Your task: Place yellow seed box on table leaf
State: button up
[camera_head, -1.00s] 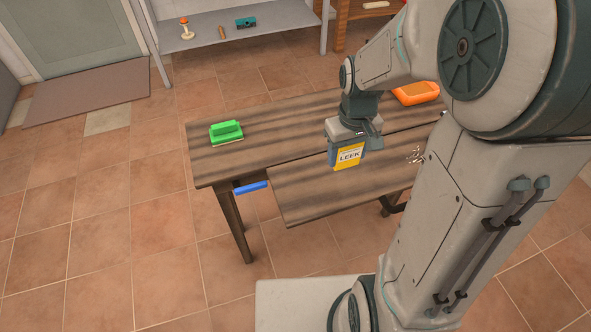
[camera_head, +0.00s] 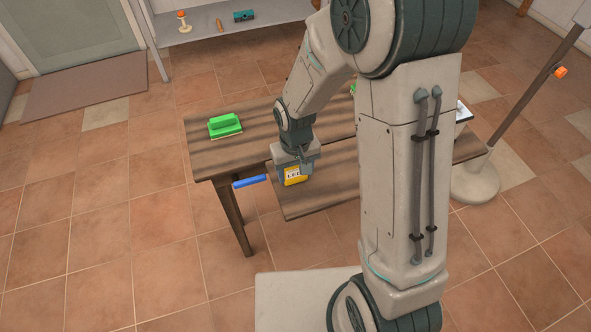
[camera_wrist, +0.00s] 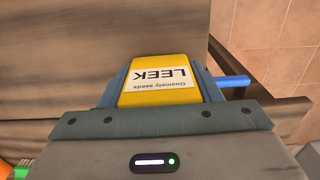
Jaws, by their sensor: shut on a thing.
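The yellow seed box (camera_head: 295,175) has a white label reading LEEK. My gripper (camera_head: 294,170) is shut on it and points down over the left part of the table leaf (camera_head: 325,190), the lower board on the near side of the wooden table. In the wrist view the yellow seed box (camera_wrist: 160,80) sits between the two jaws (camera_wrist: 160,85), with the table leaf (camera_wrist: 150,30) beyond it. I cannot tell whether the box touches the leaf.
The wooden table top (camera_head: 200,155) carries a green brush-like block (camera_head: 225,126) at its left. A blue handle (camera_head: 250,181) sticks out left of the leaf, close to my gripper. A stand with a round base (camera_head: 475,183) is at the right. A grey shelf (camera_head: 225,25) stands behind.

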jog(key=shift+f, duration=0.2)
jog(key=shift+f, duration=0.2)
jog(key=o, duration=0.9)
jog(key=shift+r, duration=0.1)
jog(key=shift+o, duration=0.2)
jog(key=shift+r, duration=0.15)
notch_tip(320, 180, up, 12)
jog(key=shift+p, duration=0.4)
jog(key=shift+s+d+r, duration=0.1)
jog(key=shift+r, duration=0.05)
jog(key=s+d+r+m+t, duration=0.2)
jog(key=s+d+r+m, duration=0.1)
jog(key=s+d+r, duration=0.5)
jog(key=s+d, duration=0.3)
jog(key=s, duration=0.1)
jog(key=shift+d+r+t, duration=0.15)
jog(key=shift+d+t, duration=0.25)
